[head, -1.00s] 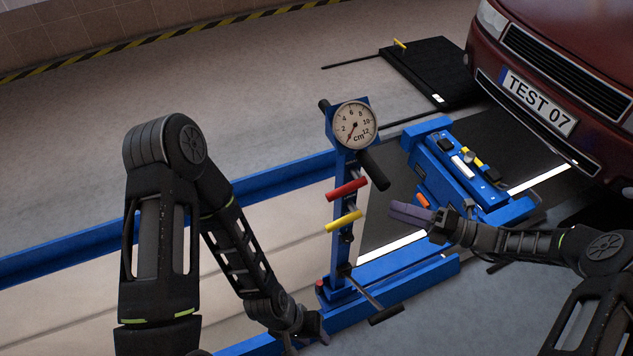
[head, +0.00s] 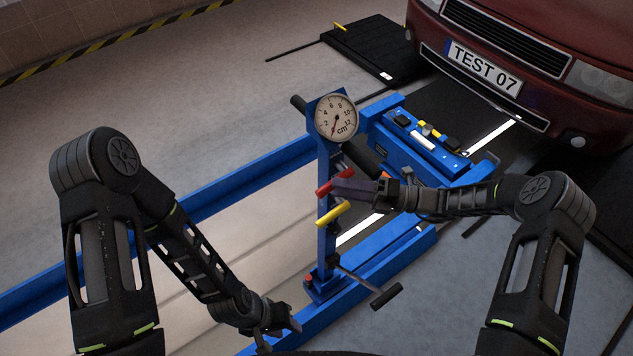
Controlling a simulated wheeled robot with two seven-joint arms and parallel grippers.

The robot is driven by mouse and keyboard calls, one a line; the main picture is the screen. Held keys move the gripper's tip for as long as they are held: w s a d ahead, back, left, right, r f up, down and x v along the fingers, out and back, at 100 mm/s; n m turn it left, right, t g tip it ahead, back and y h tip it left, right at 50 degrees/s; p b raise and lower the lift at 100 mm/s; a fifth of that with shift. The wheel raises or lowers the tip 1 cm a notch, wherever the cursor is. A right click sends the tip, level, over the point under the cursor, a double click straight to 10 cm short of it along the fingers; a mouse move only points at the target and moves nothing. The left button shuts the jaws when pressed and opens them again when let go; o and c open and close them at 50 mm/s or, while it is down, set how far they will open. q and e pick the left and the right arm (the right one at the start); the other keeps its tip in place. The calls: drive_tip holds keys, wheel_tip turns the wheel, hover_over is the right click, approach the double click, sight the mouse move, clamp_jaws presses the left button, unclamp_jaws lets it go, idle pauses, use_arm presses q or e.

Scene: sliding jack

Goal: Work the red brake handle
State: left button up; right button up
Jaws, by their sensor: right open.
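The red brake handle (head: 326,187) sticks out from the blue post of the jack, below the round dial gauge (head: 336,118). A yellow handle (head: 333,214) is just below it. My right gripper (head: 352,189) comes in from the right, open, with its fingertips beside the red handle. Its fingers hide part of the space around the handle, and I cannot tell whether they touch it. My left gripper (head: 283,326) hangs low, left of the post's foot and apart from the handles. I cannot tell whether its jaws are open.
A black-gripped lever (head: 386,296) juts from the post's foot, with a small red knob (head: 308,277) near it. The blue jack beam (head: 418,138) lies behind my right arm. A red car (head: 585,50) stands at the back right. The floor at the left back is clear.

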drive_tip(key=w+a+p, duration=0.1)
drive_tip(key=a, duration=0.5)
drive_tip(key=shift+a, duration=0.15)
drive_tip(key=shift+r, duration=0.1)
clamp_jaws()
idle(1.2)
